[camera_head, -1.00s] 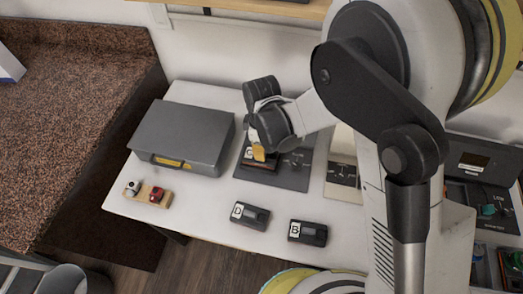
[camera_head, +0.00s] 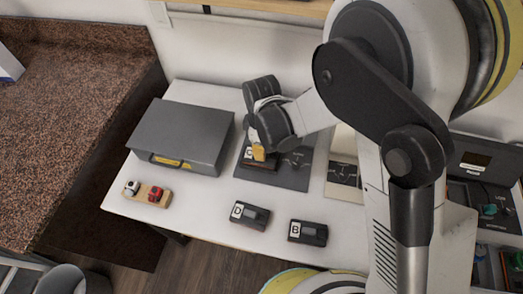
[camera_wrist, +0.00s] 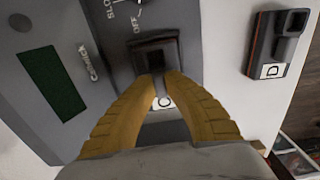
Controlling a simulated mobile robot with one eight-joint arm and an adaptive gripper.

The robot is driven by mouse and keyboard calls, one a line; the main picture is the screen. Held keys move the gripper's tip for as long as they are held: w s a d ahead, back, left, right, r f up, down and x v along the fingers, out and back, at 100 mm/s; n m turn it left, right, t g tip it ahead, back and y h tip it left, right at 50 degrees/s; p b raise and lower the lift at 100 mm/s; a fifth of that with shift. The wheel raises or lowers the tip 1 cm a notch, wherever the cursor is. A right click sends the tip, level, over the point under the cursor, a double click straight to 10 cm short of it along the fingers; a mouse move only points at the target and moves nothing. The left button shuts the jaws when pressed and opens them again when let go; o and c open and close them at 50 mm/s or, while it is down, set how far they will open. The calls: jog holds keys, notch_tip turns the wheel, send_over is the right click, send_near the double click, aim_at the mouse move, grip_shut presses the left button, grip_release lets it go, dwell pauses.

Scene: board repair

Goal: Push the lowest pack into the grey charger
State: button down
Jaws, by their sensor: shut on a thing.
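The grey charger (camera_head: 292,181) lies on the white table; in the wrist view its panel (camera_wrist: 110,62) shows a dark green window and a switch legend reading SLOW and OFF. A dark pack (camera_head: 247,165) with a white letter label, apparently C, sits at the charger's left part. My gripper (camera_head: 259,154) is over that pack, its yellow fingers shut on it. In the wrist view the fingertips of my gripper (camera_wrist: 162,78) close on the pack (camera_wrist: 153,52) and partly hide its label. Whether the pack is fully seated cannot be told. Packs D (camera_head: 250,215) and B (camera_head: 307,232) lie apart near the table's front edge.
A grey case (camera_head: 180,132) stands left on the table. A small wooden block (camera_head: 148,194) with a white and a red piece is in front of it. A dark-screened device (camera_head: 483,163) stands at the right. Bare table lies between the case and pack D.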

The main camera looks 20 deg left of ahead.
jog(key=shift+f+b, duration=0.35)
jog(key=shift+f, duration=0.05)
dwell(0.4)
jog(key=c, duration=1.1)
grip_release()
jog(key=shift+c, duration=0.2)
jog(key=shift+r, duration=0.15)
jog(key=shift+r+p, duration=0.8)
jog(key=shift+r, duration=0.6)
jog(key=shift+r+p, duration=1.75)
jog(key=shift+r, duration=1.2)
